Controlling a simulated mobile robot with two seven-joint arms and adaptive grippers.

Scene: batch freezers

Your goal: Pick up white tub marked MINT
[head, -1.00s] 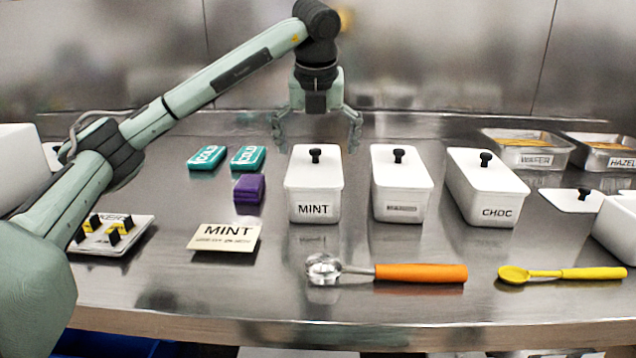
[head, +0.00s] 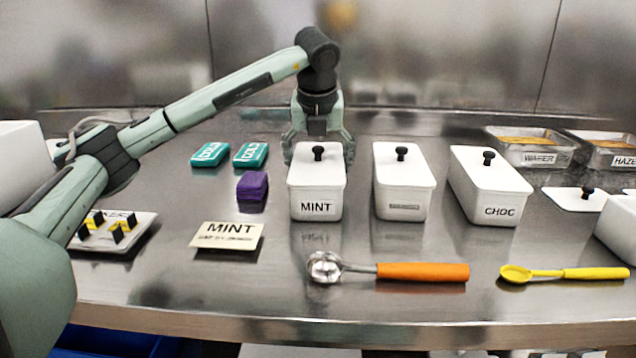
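The white tub marked MINT (head: 316,207) stands upright on the steel counter with its white lid and black knob (head: 318,152) on. My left gripper (head: 318,150) points down behind and around the back of the tub. One finger shows left of the lid and the other right of it; they are spread apart. The fingertips are partly hidden behind the tub, and I cannot tell whether they touch it. My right gripper is not in view.
A second white tub (head: 402,182) and the CHOC tub (head: 490,187) stand to the right. Purple block (head: 252,188) and teal COLD packs (head: 210,154) lie left. A MINT card (head: 227,235), an orange-handled scoop (head: 420,272) and a yellow spoon (head: 562,273) lie in front.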

